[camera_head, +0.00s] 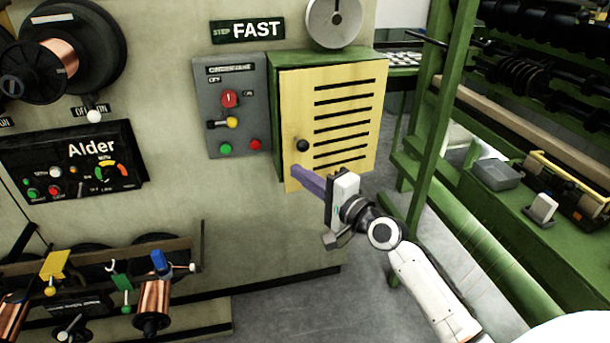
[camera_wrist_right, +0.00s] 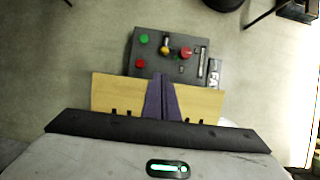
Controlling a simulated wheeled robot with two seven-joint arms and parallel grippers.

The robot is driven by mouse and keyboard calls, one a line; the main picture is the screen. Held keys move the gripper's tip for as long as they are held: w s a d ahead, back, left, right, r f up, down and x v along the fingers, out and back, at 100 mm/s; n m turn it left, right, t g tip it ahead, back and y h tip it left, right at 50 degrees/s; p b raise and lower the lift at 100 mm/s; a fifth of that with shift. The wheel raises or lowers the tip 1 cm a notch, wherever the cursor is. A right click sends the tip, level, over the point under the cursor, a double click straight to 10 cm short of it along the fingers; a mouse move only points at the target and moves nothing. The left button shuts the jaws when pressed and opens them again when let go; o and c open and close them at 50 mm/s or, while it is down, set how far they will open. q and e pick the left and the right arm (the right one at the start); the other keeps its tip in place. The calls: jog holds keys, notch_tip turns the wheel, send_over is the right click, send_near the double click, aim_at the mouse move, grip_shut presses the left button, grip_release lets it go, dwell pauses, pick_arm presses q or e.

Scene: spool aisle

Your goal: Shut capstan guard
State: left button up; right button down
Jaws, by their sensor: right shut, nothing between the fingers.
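The capstan guard is a yellow slotted door (camera_head: 330,105) with a black knob (camera_head: 303,145) near its left edge, on the front of a green box (camera_head: 290,59). It stands at or close to the box; I cannot tell whether a gap is left. My right gripper (camera_head: 297,174) has purple fingers, shut and empty, at the guard's lower left, below the knob. In the right wrist view the fingertips (camera_wrist_right: 160,80) overlap the yellow guard (camera_wrist_right: 112,92). Whether they touch it is unclear. My left gripper is not in view.
A grey control panel (camera_head: 213,130) with buttons is left of the box and also shows in the wrist view (camera_wrist_right: 150,62). A green rack (camera_head: 430,140) stands to the right. Copper spools (camera_head: 152,300) and the Alder panel (camera_head: 70,160) are at left.

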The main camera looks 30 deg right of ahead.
aim_at(284, 131)
jog(key=s+r+m+h+b, duration=0.1)
jog(key=s+r+m+h, duration=0.2)
jog(key=r+m+h, duration=0.15)
jog(key=shift+n+h, duration=0.45)
jog(key=shift+h, duration=0.1)
jog(key=w+d, duration=0.1)
jog(key=w, duration=0.3)
jog(key=w+d, duration=0.1)
jog(key=w, duration=0.7)
jog(key=shift+d+f+p, duration=0.3)
jog(key=shift+d, duration=0.1)
jog(key=shift+w+d, duration=0.1)
jog(key=shift+w, duration=0.7)
jog(key=shift+w+d+b, duration=0.1)
jog(key=shift+w+b, duration=0.35)
jog(key=shift+w, duration=1)
